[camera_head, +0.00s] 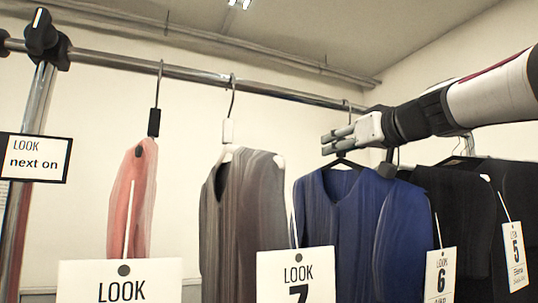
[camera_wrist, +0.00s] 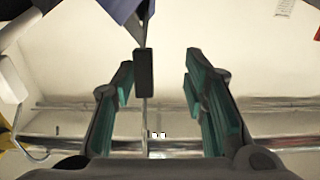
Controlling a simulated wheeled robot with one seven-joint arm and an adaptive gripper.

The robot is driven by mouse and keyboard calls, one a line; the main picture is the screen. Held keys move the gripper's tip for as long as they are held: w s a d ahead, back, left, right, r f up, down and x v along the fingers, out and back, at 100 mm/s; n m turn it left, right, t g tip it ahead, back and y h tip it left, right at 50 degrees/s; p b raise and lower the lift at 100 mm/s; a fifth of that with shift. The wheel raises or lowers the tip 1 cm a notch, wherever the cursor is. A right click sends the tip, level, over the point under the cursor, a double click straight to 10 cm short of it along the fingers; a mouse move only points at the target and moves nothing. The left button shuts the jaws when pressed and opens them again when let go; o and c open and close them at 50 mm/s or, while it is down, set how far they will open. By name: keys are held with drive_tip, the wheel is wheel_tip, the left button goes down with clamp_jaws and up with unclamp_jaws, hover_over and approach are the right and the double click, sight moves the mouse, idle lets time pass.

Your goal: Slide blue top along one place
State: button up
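The blue top (camera_head: 350,235) hangs from its hanger on the rail (camera_head: 215,77), right of the grey-brown striped top (camera_head: 243,220) and left of the black garments (camera_head: 460,220). My gripper (camera_head: 328,143) reaches in from the right, just above the blue top's collar at its hanger. In the wrist view my gripper (camera_wrist: 160,62) is open. A hanger's black block (camera_wrist: 143,72) and thin hook stem stand between the fingers, nearer the left one. Dark blue cloth (camera_wrist: 122,9) shows at the top edge. I cannot tell whether a finger touches the block.
A pink top (camera_head: 133,200) hangs at the left with a free gap on either side. A "next on" sign (camera_head: 36,158) is on the rail's left post. Cards numbered 7 (camera_head: 297,277), 6 (camera_head: 440,277) and 5 (camera_head: 515,257) hang in front. Black garments crowd the right.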

drive_tip(key=s+a, duration=0.5)
drive_tip(key=a, duration=0.7)
idle(0.8)
drive_tip(key=shift+w+f, duration=0.1)
drive_tip(key=shift+w+d+b, duration=0.1)
drive_tip(key=shift+d+b, duration=0.3)
drive_tip(key=shift+d, duration=0.05)
drive_tip(key=b+v, duration=0.2)
drive_tip(key=v, duration=1.1)
idle(0.6)
